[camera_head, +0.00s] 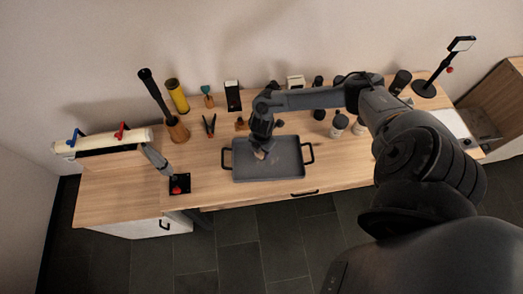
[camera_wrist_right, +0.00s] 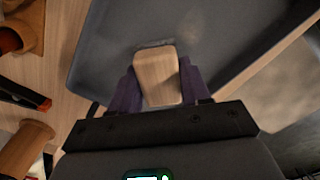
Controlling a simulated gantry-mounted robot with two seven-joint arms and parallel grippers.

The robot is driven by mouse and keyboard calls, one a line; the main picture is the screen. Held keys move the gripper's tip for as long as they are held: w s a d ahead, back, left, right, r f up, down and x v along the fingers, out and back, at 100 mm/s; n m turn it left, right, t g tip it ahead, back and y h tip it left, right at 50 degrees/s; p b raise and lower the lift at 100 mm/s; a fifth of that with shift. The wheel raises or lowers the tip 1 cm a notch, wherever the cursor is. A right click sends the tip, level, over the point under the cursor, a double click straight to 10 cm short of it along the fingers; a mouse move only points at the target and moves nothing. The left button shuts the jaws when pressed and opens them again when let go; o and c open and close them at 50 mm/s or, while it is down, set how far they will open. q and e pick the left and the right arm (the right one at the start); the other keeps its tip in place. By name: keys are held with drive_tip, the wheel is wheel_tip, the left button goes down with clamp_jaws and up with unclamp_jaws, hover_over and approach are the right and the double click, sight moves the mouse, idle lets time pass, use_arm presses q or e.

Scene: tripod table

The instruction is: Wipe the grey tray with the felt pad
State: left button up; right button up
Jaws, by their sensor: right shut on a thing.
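The grey tray (camera_head: 287,166) lies on the wooden table, with a black handle at each end. My right gripper (camera_head: 261,149) is over the left half of the tray, pointing down. In the right wrist view the right gripper (camera_wrist_right: 158,88) is shut on the wooden grip (camera_wrist_right: 157,77) of the felt pad. A thin grey edge of the pad (camera_wrist_right: 154,44) shows beyond the grip, against the tray floor (camera_wrist_right: 215,35). Most of the felt is hidden under the grip, so I cannot tell whether it touches the tray. My left gripper is not in view.
Behind the tray stand several items, among them a yellow cylinder (camera_head: 177,95), a black box (camera_head: 232,96) and dark bottles. A black pad with a red knob (camera_head: 179,185) lies to the left.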

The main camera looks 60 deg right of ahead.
drive_tip(key=shift+r+p, duration=0.35)
drive_tip(key=shift+r, duration=0.3)
wheel_tip(320, 180, up, 3)
drive_tip(key=p, duration=0.2)
drive_tip(key=shift+f+p, duration=0.15)
drive_tip(key=shift+p, duration=0.25)
